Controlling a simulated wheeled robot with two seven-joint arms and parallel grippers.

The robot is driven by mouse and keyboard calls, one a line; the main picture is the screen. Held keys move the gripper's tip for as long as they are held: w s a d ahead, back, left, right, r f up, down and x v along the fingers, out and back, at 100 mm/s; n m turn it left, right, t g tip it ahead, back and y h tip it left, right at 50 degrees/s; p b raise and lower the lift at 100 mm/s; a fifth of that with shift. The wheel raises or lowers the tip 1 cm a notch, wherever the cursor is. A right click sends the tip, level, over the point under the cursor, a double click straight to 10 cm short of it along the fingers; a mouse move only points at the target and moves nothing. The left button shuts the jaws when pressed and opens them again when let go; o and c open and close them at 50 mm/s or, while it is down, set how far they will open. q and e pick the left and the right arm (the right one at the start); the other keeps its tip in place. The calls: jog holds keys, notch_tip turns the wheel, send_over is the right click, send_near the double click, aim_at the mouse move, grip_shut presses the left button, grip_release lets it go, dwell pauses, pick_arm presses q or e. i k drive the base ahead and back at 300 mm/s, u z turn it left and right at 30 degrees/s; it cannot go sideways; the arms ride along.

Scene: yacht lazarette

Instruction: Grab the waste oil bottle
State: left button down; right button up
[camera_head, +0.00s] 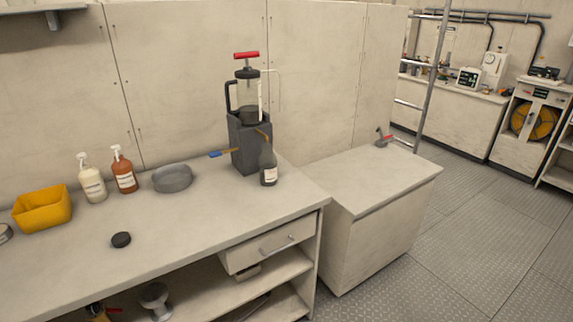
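A small dark bottle (269,166) with a pale label stands upright on the workbench. It is at the front right of a dark grey pump unit (249,140) with a red T-handle, close to it; I cannot tell if they touch. The label is too small to read, so I cannot confirm that it is the waste oil bottle. Neither of my grippers is in view.
The workbench (190,228) also holds a yellow bin (42,209), a white pump bottle (92,179), a reddish-brown pump bottle (124,171), a grey round pan (172,178) and a black puck (121,240). A drawer (272,248) is partly open. Floor (450,240) is clear at right.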

aim_at(267, 160)
jog(key=u, duration=0.1)
jog(key=i, duration=0.85)
jog(key=u, duration=0.55)
